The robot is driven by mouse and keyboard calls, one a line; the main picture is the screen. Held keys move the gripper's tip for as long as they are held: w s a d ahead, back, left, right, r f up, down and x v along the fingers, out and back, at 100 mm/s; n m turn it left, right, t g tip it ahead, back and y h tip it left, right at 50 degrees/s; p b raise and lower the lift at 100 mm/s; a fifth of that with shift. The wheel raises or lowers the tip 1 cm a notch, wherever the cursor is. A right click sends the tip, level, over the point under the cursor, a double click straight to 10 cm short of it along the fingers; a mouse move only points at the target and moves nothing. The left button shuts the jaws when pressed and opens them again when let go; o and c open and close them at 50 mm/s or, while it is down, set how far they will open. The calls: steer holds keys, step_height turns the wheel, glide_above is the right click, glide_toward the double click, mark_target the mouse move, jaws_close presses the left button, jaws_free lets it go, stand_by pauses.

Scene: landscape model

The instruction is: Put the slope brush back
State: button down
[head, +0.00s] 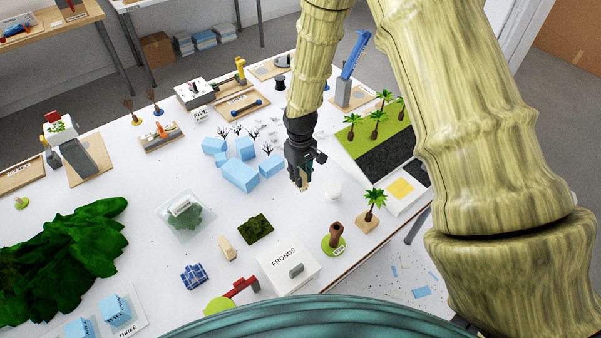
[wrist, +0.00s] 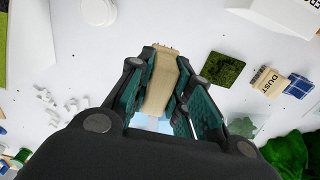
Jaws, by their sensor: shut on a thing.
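My gripper (head: 301,168) hangs over the white table to the right of the pale blue blocks. It is shut on a tan wooden piece, seemingly the slope brush (head: 305,185), whose end shows below the fingers. In the wrist view the tan piece (wrist: 160,95) sits between the two dark green finger pads of my gripper (wrist: 165,88). Any label on it is hidden. A similar tan brush (wrist: 266,80) marked DUST lies on the table, beside a dark green textured square (wrist: 216,70); this brush also shows in the head view (head: 227,249).
Pale blue blocks (head: 240,175) and small bare trees (head: 235,131) stand left of my gripper. A white round item (head: 333,190) is close on its right. A palm board (head: 375,135) lies further right. A white FRONDS box (head: 288,268) is nearer me. Wooden trays (head: 242,104) line the back.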

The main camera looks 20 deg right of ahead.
steer(key=shift+s+f, duration=0.3)
steer(key=shift+s, duration=0.05)
steer(key=shift+w+f+b, duration=0.15)
steer(key=shift+f+b, duration=0.45)
steer(key=shift+f, duration=0.2)
steer(key=shift+f+b, duration=0.35)
steer(key=shift+f, duration=0.2)
steer(key=shift+f+b, duration=2.25)
steer(key=shift+f, duration=2.1)
steer(key=shift+f, duration=0.3)
steer(key=c, duration=1.2)
jaws_free()
steer(key=shift+r, duration=6)
